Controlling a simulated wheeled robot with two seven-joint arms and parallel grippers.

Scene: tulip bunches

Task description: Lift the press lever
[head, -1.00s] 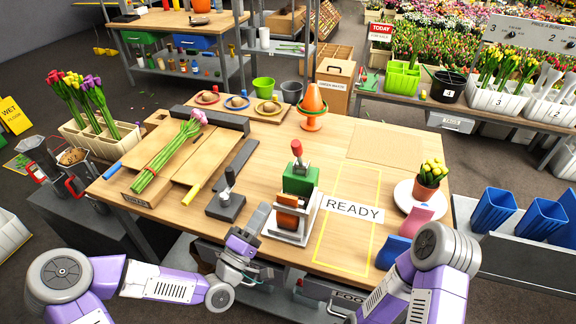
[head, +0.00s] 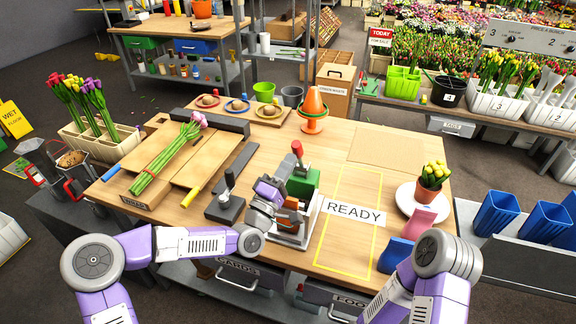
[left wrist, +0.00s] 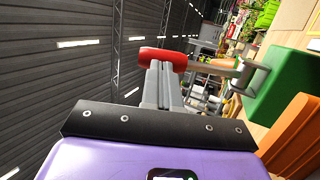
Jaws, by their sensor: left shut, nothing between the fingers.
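The press stands on a pale base (head: 313,222) near the table's front edge. It has a green block (head: 303,185), an orange-brown block (head: 291,204) below it, and a lever with a red handle (head: 297,148) above. My left gripper (head: 288,166) is shut and empty, at the left side of the press, with its fingers pointing up toward the red handle. In the left wrist view the grey fingertips (left wrist: 160,68) overlap the red handle (left wrist: 164,58); I cannot tell whether they touch. The left gripper partly hides the press's front and left. My right gripper is out of view.
A black stand with an upright rod (head: 228,190) is just left of the press. A READY sign (head: 354,212) and a yellow-outlined area lie to the right. Tulips (head: 165,160) lie on boards at left. A potted plant (head: 431,178) stands at right.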

